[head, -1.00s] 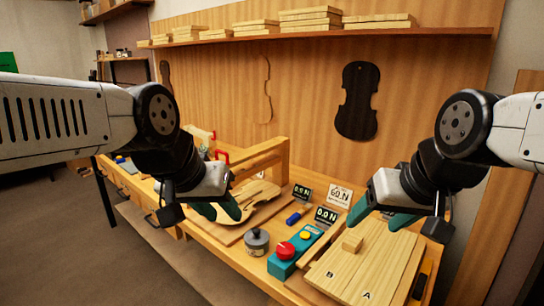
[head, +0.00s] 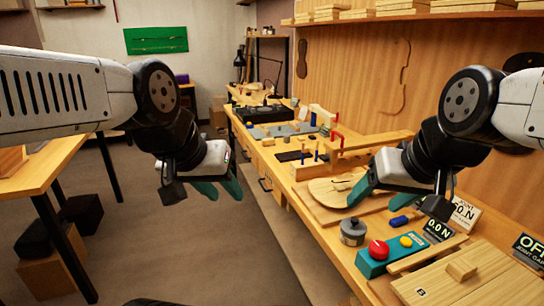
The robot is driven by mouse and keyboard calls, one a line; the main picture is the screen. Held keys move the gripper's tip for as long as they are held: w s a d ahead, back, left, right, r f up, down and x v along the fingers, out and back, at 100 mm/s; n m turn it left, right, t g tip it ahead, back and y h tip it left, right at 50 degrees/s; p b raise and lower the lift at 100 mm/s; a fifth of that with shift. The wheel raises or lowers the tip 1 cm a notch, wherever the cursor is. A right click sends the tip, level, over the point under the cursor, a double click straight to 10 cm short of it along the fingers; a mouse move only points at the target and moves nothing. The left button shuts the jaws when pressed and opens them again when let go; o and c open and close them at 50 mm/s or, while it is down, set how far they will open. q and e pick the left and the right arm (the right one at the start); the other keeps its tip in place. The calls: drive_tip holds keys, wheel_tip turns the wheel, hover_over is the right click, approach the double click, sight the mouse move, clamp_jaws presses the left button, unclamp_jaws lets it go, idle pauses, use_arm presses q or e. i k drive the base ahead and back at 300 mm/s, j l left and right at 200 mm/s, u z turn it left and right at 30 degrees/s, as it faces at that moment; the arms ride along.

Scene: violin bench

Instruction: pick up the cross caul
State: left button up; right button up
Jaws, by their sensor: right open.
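I cannot tell for sure which piece is the cross caul. A long pale wooden bar (head: 428,254) lies beside the teal box, along the left edge of the pale boards. A small wooden block (head: 461,269) sits on top of those boards (head: 440,287). My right gripper (head: 380,188) is open and empty in the air, above and to the left of the bar and block. My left gripper (head: 220,188) is open and empty over the floor, left of the bench edge, well away from both pieces.
A teal box (head: 378,262) with red and yellow buttons and a grey pot (head: 352,232) stand near the bench's front edge. Another table (head: 40,165) stands at the left.

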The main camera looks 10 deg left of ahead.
sight(295, 155)
drive_tip(key=i+j, duration=0.25)
drive_tip(key=i, duration=0.2)
drive_tip(key=i+j, duration=0.55)
drive_tip(key=i, duration=0.3)
drive_tip(key=i+j+u, duration=0.1)
drive_tip(key=i+j, duration=0.2)
drive_tip(key=i, duration=0.15)
drive_tip(key=i+j, duration=0.2)
drive_tip(key=i, duration=0.25)
